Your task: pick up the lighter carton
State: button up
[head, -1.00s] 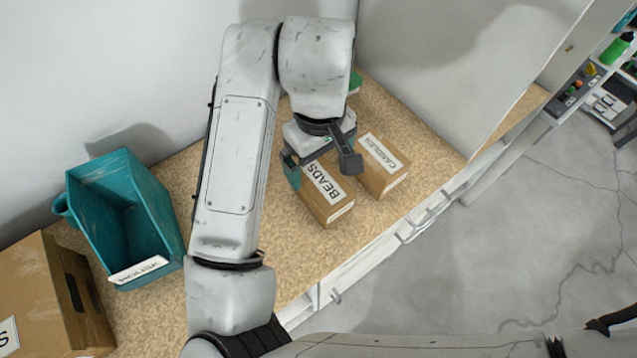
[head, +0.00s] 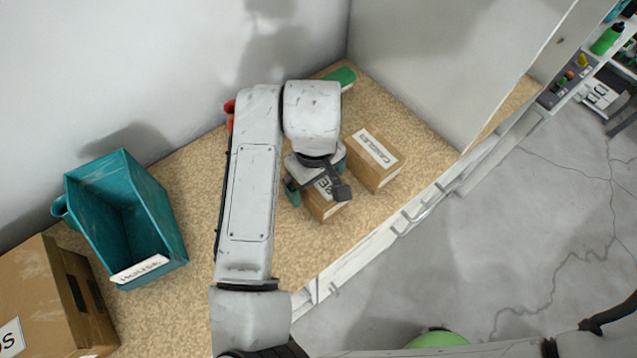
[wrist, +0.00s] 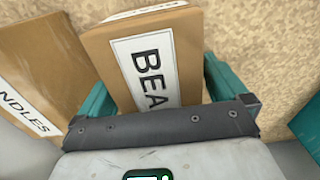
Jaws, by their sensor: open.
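Two brown cartons lie side by side on the shelf. The BEADS carton (head: 325,211) is partly hidden under my gripper in the head view; it fills the middle of the wrist view (wrist: 188,45). The CANDLES carton (head: 373,172) lies just to its right in the head view and shows at the left in the wrist view (wrist: 45,60). Which is lighter in weight cannot be seen. My gripper (head: 318,188) is open over the BEADS carton. In the wrist view its teal fingers (wrist: 160,92) stand on either side of that carton; contact is unclear.
A teal bin (head: 168,222) labelled HOUSE-something and a larger cardboard box (head: 30,285) stand at the left. A green object (head: 342,76) lies at the back, and a red object (head: 229,112) shows behind my arm. The shelf's front edge lies right below the cartons.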

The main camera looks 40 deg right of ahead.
jog(key=c, duration=1.1)
jog(key=shift+r, duration=0.15)
